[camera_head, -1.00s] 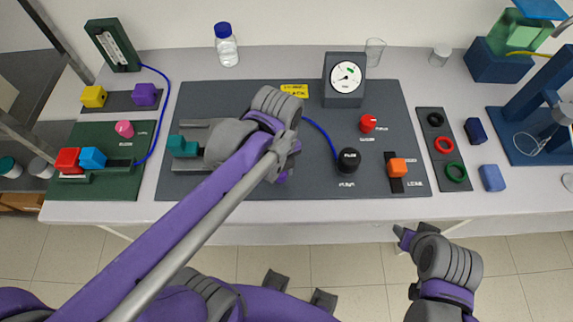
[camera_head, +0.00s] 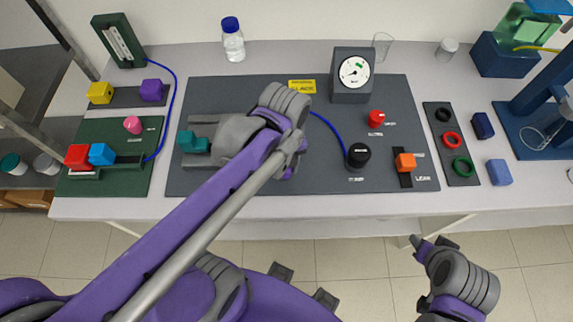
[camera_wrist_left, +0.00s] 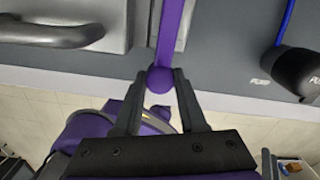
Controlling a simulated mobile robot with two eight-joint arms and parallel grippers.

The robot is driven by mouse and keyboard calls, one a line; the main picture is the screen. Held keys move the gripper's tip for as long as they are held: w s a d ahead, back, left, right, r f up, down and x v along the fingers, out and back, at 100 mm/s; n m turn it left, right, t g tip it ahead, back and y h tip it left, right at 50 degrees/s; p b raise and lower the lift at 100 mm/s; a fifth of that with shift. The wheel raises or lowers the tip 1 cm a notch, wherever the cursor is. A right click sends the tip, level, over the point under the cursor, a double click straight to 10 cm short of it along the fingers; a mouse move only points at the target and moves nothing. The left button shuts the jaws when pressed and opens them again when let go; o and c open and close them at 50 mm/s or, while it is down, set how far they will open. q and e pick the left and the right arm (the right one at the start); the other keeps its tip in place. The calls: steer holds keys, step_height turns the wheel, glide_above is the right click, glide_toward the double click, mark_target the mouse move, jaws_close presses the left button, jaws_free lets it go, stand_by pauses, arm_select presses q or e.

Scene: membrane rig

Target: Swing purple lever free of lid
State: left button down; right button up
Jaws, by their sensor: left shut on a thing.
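The purple lever (camera_wrist_left: 171,35) shows in the left wrist view as a straight bar with a rounded end. My left gripper (camera_wrist_left: 160,76) is shut on that end, one dark finger on each side. Beside the lever, at the left, lies a grey part with a raised rounded metal rim (camera_wrist_left: 65,36); it may be the lid, but I cannot tell whether the lever overlaps it. In the head view my left arm covers the lever and most of the lid area. My right gripper (camera_head: 420,243) is in front of the table, clear of everything; its jaws are unclear.
A teal block (camera_head: 194,143) is left of my left arm on the dark panel (camera_head: 330,180). A gauge (camera_head: 353,74), black knob (camera_head: 358,155), red knob (camera_head: 376,119) and orange slider (camera_head: 405,162) are to the right. A blue tube (camera_head: 328,124) runs to the black knob.

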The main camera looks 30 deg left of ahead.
arm_select(q)
steer(key=shift+c, duration=2.3)
jaws_free()
steer(key=shift+a, duration=0.1)
steer(key=shift+r, duration=0.1)
step_height(320, 180, up, 11)
steer(key=shift+f+p, duration=0.2)
steer(key=shift+p, duration=0.15)
steer(key=shift+s, duration=0.15)
